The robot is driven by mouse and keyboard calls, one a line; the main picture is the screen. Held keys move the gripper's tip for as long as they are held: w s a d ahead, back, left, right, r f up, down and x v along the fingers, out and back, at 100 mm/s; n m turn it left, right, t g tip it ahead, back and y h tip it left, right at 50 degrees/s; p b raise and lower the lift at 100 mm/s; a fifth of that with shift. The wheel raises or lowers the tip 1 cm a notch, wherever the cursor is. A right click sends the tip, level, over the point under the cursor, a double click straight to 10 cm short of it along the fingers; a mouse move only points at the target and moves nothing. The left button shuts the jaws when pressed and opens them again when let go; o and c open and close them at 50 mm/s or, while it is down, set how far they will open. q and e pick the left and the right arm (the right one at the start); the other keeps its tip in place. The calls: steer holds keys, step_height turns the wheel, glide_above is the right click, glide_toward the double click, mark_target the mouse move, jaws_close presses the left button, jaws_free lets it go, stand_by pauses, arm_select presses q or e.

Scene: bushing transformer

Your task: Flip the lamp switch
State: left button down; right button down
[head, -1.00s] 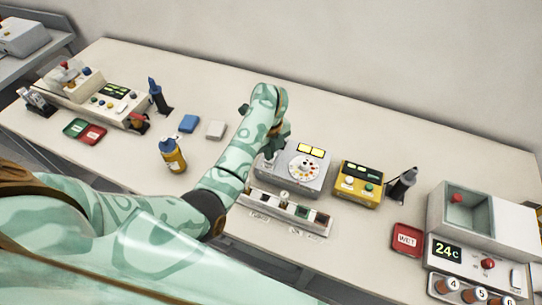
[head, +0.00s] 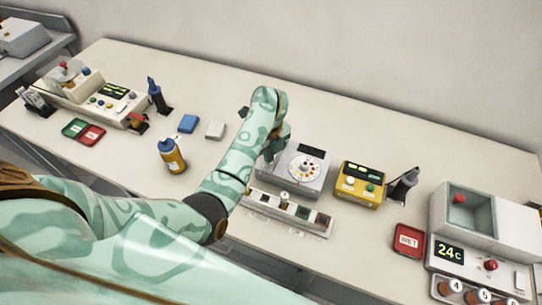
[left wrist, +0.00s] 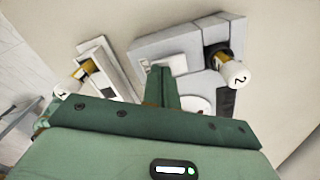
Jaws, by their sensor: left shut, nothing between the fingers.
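A grey box with a round dial (head: 303,167) stands in the middle of the bench. Its display window (head: 312,150) at the top is dark. My left gripper (head: 270,152) is at the left end of this box, shut and empty, partly hidden by my arm. In the left wrist view, the shut fingers (left wrist: 162,88) reach to a white switch-like part (left wrist: 170,63) on the grey box (left wrist: 190,42); I cannot tell whether they touch it. My right gripper is not in view.
A white rack (head: 290,213) with several pieces lies in front of the grey box. A yellow box (head: 360,184) stands to its right, then a black holder (head: 403,187) and a red tray (head: 408,240). A yellow bottle (head: 172,155) stands left of my arm.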

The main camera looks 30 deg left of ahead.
arm_select(q)
steer(key=shift+r+p, duration=0.6)
steer(key=shift+r, duration=0.05)
step_height(320, 180, up, 6)
steer(key=p, duration=0.5)
steer(key=shift+f, duration=0.15)
steer(key=shift+f, duration=0.1)
